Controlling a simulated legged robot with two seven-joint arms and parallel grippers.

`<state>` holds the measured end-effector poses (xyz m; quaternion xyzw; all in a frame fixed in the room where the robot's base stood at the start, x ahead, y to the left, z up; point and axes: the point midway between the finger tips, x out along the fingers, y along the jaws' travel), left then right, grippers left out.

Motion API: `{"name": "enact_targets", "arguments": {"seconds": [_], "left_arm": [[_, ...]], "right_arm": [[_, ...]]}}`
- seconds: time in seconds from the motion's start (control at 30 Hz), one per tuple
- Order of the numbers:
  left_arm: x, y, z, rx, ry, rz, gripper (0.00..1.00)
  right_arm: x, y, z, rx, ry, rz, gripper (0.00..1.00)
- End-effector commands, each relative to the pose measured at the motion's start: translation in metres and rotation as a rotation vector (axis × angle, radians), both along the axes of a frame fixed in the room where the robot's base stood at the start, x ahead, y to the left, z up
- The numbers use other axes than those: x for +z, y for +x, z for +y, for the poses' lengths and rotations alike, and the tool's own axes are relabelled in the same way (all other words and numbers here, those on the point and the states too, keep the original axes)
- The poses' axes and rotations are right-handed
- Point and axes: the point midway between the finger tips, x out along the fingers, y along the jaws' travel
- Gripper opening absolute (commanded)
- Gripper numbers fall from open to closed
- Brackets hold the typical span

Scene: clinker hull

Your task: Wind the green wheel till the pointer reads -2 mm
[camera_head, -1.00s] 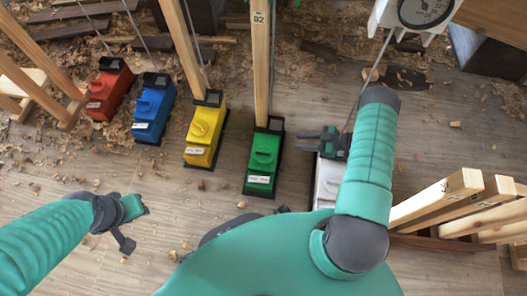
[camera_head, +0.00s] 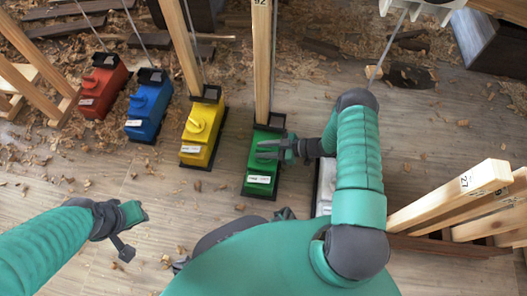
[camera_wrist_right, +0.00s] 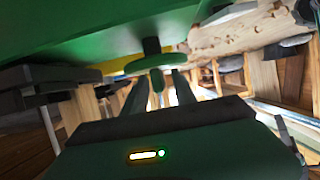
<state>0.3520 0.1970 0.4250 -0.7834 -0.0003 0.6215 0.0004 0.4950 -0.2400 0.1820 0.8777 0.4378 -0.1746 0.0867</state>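The green jack-like box (camera_head: 258,183) stands on the floor under a wooden post, with a white label on its near end. My right gripper (camera_head: 262,150) is over its upper right part, with its two fingers apart and pointing left. In the right wrist view, a green disc on a dark stem, which looks like the green wheel (camera_wrist_right: 154,63), hangs under a green surface just ahead of the parted fingers (camera_wrist_right: 158,92). I cannot tell whether they touch it. My left gripper (camera_head: 130,228) is open and empty above the floor. The pointer is not visible now.
Yellow (camera_head: 199,135), blue (camera_head: 148,112) and red (camera_head: 102,92) boxes stand to the left. A white box (camera_head: 325,185) is partly hidden under my right arm. Wooden beams (camera_head: 450,195) stand at the right. A white mount (camera_head: 425,10) is cut off at the top. Shavings litter the floor.

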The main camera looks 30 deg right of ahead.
Motion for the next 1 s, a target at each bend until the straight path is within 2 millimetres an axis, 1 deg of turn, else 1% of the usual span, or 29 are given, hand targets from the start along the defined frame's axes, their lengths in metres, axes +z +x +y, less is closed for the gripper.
{"name": "enact_targets", "arguments": {"seconds": [0.2, 0.27, 0.47, 0.83, 1.0], "left_arm": [[0.0004, 0.0001, 0.0000, 0.000, 0.000, 0.000, 0.33], [0.0004, 0.0001, 0.0000, 0.000, 0.000, 0.000, 0.33], [0.0004, 0.0001, 0.0000, 0.000, 0.000, 0.000, 0.33], [0.0017, 0.0001, 0.0000, 0.000, 0.000, 0.000, 0.33], [0.0092, 0.0001, 0.0000, 0.000, 0.000, 0.000, 0.33]], "right_arm": [[0.0004, 0.0004, 0.0007, 0.000, 0.000, 0.000, 0.33], [0.0004, 0.0003, 0.0006, 0.000, 0.000, 0.000, 0.26], [0.0003, 0.0003, 0.0004, 0.000, 0.000, 0.000, 0.00], [0.0008, 0.0002, 0.0000, -0.005, -0.001, 0.001, 0.00], [0.0025, -0.0004, 0.0003, -0.040, 0.001, 0.003, 0.00]]}}
